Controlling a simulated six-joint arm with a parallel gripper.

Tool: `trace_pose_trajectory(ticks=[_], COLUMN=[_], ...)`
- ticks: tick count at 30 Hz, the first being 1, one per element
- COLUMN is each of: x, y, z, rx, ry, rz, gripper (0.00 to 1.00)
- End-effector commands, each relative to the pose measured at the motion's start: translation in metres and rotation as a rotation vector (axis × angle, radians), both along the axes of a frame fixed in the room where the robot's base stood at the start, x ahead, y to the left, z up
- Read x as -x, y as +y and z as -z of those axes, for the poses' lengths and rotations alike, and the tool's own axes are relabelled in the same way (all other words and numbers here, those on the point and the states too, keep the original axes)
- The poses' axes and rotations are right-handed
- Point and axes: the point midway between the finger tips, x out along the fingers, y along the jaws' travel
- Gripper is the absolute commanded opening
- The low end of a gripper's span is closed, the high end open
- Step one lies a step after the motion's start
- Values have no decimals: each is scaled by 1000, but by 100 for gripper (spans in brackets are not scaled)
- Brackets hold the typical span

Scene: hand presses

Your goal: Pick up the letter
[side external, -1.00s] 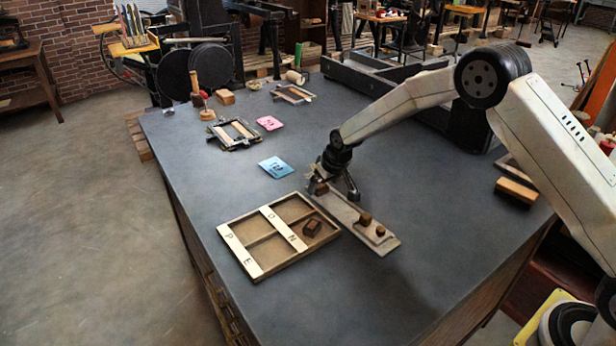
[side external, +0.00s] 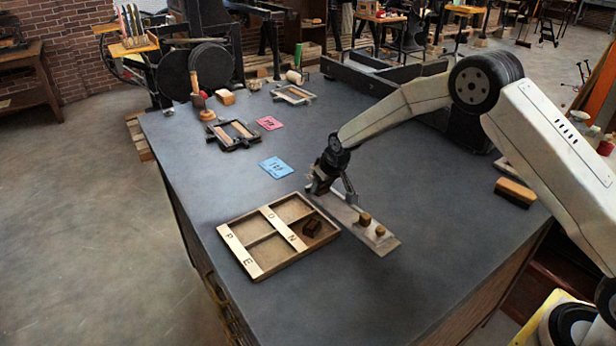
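Two small brown letter blocks stand on a flat grey metal strip (side external: 347,217): one near its middle (side external: 364,219) and one towards its near right end (side external: 380,231). My gripper (side external: 333,193) is low over the strip's far left end, with its two dark fingers visibly apart. A further brown block that showed by the left finger is not clearly visible now; it may be hidden by the fingers. Another dark brown block (side external: 312,228) lies in the right compartment of a wooden tray (side external: 262,276), whose light strips bear the letters P, E, D and N.
A blue card (side external: 276,168) and a pink card (side external: 269,123) lie behind the tray. A brush-like block (side external: 516,193) is at the right edge. The table centre is clear.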

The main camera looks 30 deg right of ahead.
Motion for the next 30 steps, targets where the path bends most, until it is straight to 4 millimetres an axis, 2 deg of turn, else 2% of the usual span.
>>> trace_pose_trajectory(ticks=[1, 2, 3, 16, 20, 24, 30], x=[6, 6, 6, 6, 5, 4, 19], y=[4, 4, 4, 5, 4, 3, 2], z=[9, 9, 9, 3, -8, -28, -47], rx=[-2, -2, -2, -3, -2, -2, -2], ry=[21, 22, 22, 23, 19, 13, 10], rz=[-2, -2, -2, -4, -3, -2, -2], gripper=[14, 5, 3, 2, 2, 2, 2])
